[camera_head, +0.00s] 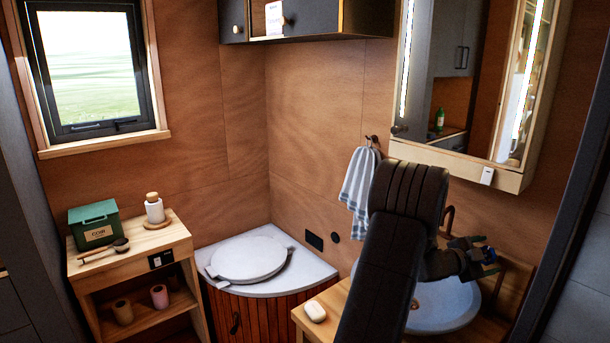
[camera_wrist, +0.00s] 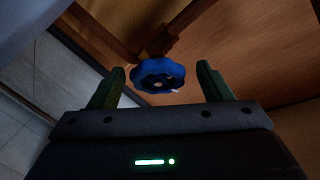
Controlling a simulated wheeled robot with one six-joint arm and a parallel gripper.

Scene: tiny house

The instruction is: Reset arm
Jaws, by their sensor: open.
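My arm reaches up in front of the wash basin (camera_head: 428,318) in the head view and bends down to the right. My gripper (camera_head: 487,258) is over the right side of the basin, near the wall. In the wrist view my gripper (camera_wrist: 161,80) is open, with its two green fingers apart. A round blue knob with a scalloped rim (camera_wrist: 158,72) appears between the fingertips, in line with the gap. I cannot tell whether the fingers touch it. A brownish bar runs behind the knob.
A mirror cabinet (camera_head: 480,80) hangs above the basin, close to my arm. A striped towel (camera_head: 358,187) hangs left of it. White soap (camera_head: 315,311) lies on the wooden counter. A lidded toilet (camera_head: 250,262) and a shelf with a green box (camera_head: 95,226) stand left.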

